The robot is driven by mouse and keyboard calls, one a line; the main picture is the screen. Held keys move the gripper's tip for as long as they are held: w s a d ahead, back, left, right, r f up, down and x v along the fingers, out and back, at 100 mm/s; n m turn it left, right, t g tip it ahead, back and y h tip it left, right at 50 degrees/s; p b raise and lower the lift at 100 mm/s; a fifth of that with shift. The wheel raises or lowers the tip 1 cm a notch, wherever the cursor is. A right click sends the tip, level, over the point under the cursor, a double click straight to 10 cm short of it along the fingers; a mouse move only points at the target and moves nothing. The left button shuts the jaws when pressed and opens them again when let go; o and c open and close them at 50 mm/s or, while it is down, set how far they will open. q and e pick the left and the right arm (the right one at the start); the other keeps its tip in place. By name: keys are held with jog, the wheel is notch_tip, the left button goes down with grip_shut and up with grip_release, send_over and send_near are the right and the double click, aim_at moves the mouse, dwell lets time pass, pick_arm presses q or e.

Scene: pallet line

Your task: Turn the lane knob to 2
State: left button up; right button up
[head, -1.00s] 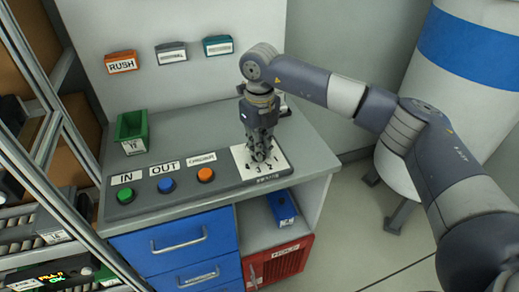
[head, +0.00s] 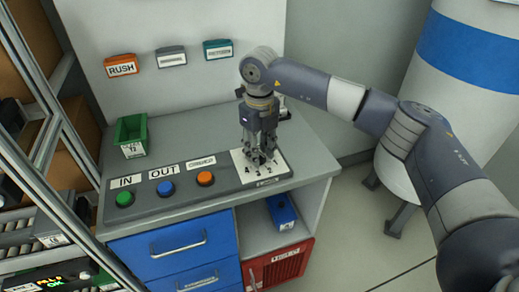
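The white dial plate (head: 239,160) of the lane knob lies at the right end of the grey control panel (head: 140,205). The numbers 4, 3 and 2 show along its front edge. My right gripper (head: 260,158) points straight down over the middle of the plate, its fingers low around the knob's place. The knob is hidden by the fingers, so its pointer and setting do not show, nor whether the fingers are closed on it. My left gripper is out of view.
Green (head: 124,199), blue (head: 166,187) and orange (head: 205,178) buttons sit left of the dial. A green bin (head: 131,136) stands behind them. Blue drawers (head: 170,243) and an open shelf with a blue box (head: 282,210) are below. A metal rack stands at left.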

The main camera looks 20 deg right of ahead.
jog(key=shift+r, duration=0.15)
notch_tip(320, 180, up, 12)
dwell(0.3)
jog(key=shift+f, duration=0.2)
